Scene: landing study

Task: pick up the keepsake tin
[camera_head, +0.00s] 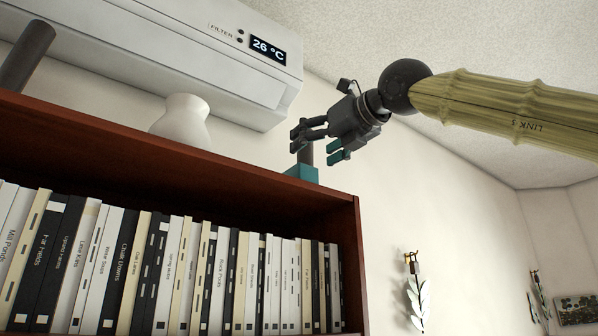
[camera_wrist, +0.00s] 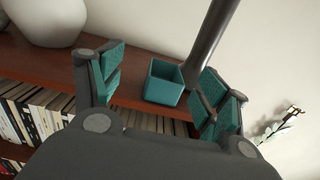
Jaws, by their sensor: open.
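A small teal open-topped box, which I take to be the keepsake tin (camera_head: 302,173), sits on top of the bookcase near its right end. In the wrist view the tin (camera_wrist: 164,90) shows between my fingers, with its hollow inside visible. My gripper (camera_head: 315,148) is open and empty, just above the tin in the head view. In the wrist view my gripper (camera_wrist: 163,82) has teal-padded fingers spread to either side of the tin, with no contact visible. Only a little of the tin shows in the head view.
A dark post (camera_wrist: 208,45) stands close behind the tin. A white vase (camera_head: 184,120) is further left on the bookcase top (camera_head: 100,120). An air conditioner (camera_head: 190,50) hangs above. Books fill the shelf below. A leafy wall ornament (camera_head: 415,290) hangs at the right.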

